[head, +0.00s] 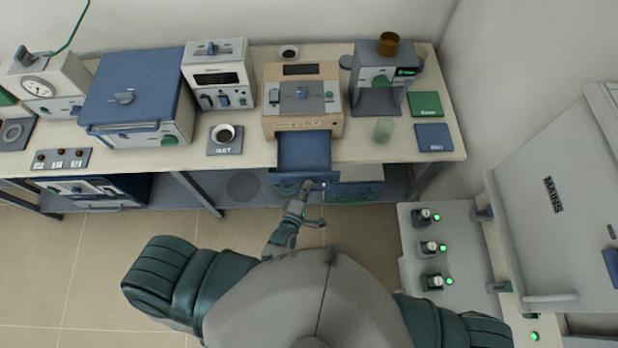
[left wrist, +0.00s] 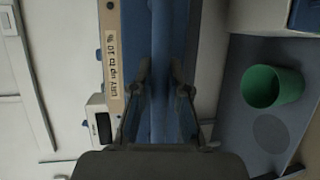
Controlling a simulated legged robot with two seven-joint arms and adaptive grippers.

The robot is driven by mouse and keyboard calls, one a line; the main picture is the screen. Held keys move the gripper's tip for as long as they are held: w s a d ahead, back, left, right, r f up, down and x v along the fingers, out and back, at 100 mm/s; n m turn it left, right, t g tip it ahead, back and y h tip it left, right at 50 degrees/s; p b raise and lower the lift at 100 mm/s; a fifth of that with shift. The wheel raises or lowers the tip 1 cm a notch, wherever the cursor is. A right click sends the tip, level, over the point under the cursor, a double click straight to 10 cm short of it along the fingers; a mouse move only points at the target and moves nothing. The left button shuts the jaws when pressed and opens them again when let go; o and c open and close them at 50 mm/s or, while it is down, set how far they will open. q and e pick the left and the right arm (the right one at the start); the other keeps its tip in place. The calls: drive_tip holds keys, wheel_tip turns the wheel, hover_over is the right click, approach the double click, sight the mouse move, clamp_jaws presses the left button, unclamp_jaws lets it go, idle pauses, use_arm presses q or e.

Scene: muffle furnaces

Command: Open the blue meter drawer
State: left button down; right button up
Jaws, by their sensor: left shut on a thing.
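The meter (head: 303,70) is a beige box with a grey and blue top, standing on the bench. Its blue drawer (head: 303,150) is pulled out from the front and reaches past the bench edge. My left gripper (head: 308,186) is at the drawer's front end, shut on its blue front bar. In the left wrist view the two fingers (left wrist: 160,85) close from both sides on the blue bar (left wrist: 160,115). The drawer's inside looks empty in the head view. My right gripper is not in view.
A cup of dark stuff on a scale (head: 224,147) stands left of the meter. A glass (head: 384,130) and a grey device (head: 383,80) stand right of it. A blue furnace (head: 130,95) is further left. A MAINS cabinet (head: 555,190) stands at right. A green cup (left wrist: 272,87) shows in the wrist view.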

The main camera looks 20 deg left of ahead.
use_arm(q)
drive_tip(key=shift+s+a+f, duration=0.1)
drive_tip(key=shift+a, duration=0.3)
drive_tip(key=c, duration=1.2)
unclamp_jaws()
drive_tip(key=shift+c, duration=0.2)
drive_tip(key=shift+o, duration=0.5)
drive_tip(key=shift+a, duration=0.25)
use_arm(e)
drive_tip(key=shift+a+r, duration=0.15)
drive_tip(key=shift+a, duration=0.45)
use_arm(q)
drive_tip(key=shift+s, duration=0.3)
drive_tip(key=v, duration=1.1)
drive_tip(key=shift+s+a, duration=0.3)
drive_tip(key=shift+d, duration=0.45)
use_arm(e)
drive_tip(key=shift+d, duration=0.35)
